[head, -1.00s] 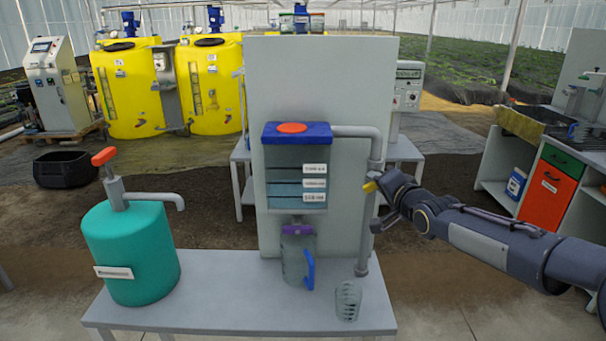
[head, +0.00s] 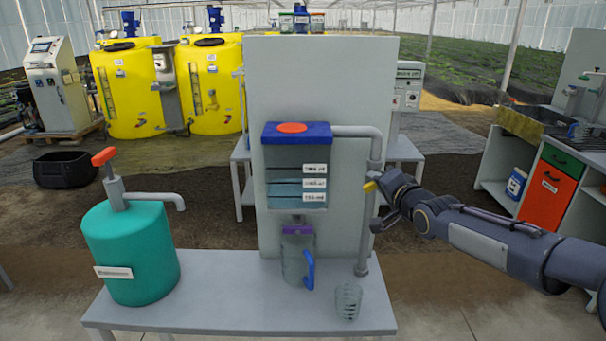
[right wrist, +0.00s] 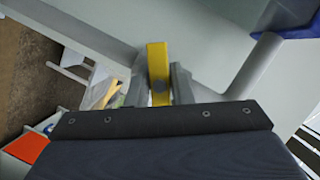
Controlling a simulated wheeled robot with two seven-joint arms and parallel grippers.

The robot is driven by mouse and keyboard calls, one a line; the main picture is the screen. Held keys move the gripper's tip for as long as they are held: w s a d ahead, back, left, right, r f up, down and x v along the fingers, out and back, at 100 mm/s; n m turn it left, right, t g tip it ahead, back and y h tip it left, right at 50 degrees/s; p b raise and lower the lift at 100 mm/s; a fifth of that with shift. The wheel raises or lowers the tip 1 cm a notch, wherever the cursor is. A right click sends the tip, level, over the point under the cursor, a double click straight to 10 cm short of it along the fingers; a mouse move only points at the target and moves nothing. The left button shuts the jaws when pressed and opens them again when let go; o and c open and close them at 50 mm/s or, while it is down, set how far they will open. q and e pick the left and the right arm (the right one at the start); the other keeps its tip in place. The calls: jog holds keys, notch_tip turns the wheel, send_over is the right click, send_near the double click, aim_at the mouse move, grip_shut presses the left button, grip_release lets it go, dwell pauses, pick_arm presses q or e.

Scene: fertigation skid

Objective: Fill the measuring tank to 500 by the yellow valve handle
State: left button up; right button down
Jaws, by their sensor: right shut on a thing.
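The measuring tank (head: 282,180) is a clear box with a blue lid, mounted on a grey upright panel. Three white labels sit on its right side; their numbers are too small to read surely. Bluish liquid appears inside; its exact level is unclear. The yellow valve handle (head: 370,186) is on the grey pipe right of the tank. My right gripper (head: 379,188) is shut on the handle. In the right wrist view the yellow handle (right wrist: 158,72) stands between the two fingers. My left gripper is not in view.
A clear jug (head: 296,262) with a blue handle stands below the tank. A ribbed glass (head: 347,302) stands near the pipe's lower end. A teal pump canister (head: 130,250) with a red handle is at the left of the grey bench (head: 225,290).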

jog(key=shift+f, duration=0.15)
dwell(0.3)
jog(key=shift+m, duration=0.6)
dwell(2.0)
